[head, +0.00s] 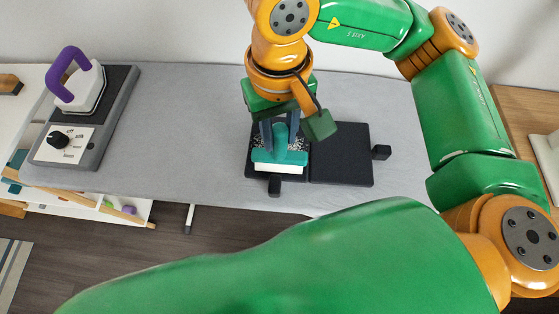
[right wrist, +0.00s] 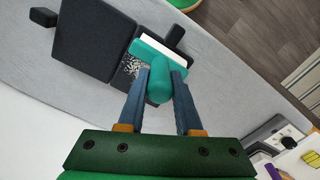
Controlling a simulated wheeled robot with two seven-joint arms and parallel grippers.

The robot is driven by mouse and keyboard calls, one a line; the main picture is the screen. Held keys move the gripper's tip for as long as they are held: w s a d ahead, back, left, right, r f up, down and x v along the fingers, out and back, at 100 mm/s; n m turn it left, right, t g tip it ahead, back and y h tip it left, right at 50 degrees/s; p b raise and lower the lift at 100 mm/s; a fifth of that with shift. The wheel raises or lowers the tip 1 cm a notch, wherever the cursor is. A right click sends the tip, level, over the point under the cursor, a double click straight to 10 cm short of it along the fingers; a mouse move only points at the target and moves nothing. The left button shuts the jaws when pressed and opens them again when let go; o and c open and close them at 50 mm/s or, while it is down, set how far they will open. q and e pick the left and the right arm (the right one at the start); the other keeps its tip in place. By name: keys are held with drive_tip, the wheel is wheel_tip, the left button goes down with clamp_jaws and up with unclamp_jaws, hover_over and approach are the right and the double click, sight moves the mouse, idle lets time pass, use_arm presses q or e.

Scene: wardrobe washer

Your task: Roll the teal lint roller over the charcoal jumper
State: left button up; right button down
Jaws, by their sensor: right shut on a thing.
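The charcoal jumper (head: 342,155) lies flat on the grey board as two dark panels with small dark sleeve blocks. It also shows in the right wrist view (right wrist: 85,40). Pale lint specks cover part of its left panel, around the roller. The teal lint roller (head: 280,157) has a white roller edge and is over that left panel, near its front edge. Whether it touches the cloth is hard to tell. My right gripper (head: 279,126) is shut on the roller's handle (right wrist: 160,87), its blue fingers either side. My left gripper is out of view.
A steam iron with a purple handle (head: 70,85) stands on a grey base with a dial (head: 60,137) at the left. The grey ironing board (head: 190,125) is clear between it and the jumper. A wooden surface (head: 520,115) is at the right.

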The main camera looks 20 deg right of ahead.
drive_tip(key=shift+f, duration=0.25)
drive_tip(key=w, duration=0.1)
drive_tip(key=w+d, duration=0.1)
drive_tip(key=w, duration=0.1)
drive_tip(key=w+d+b, duration=0.1)
drive_tip(key=w, duration=0.1)
drive_tip(key=shift+r, duration=0.1)
drive_tip(key=shift+s, duration=0.1)
drive_tip(key=w, duration=0.1)
drive_tip(key=w+d, duration=0.1)
drive_tip(key=w, duration=0.1)
drive_tip(key=w+d+p, duration=0.1)
drive_tip(key=w, duration=0.1)
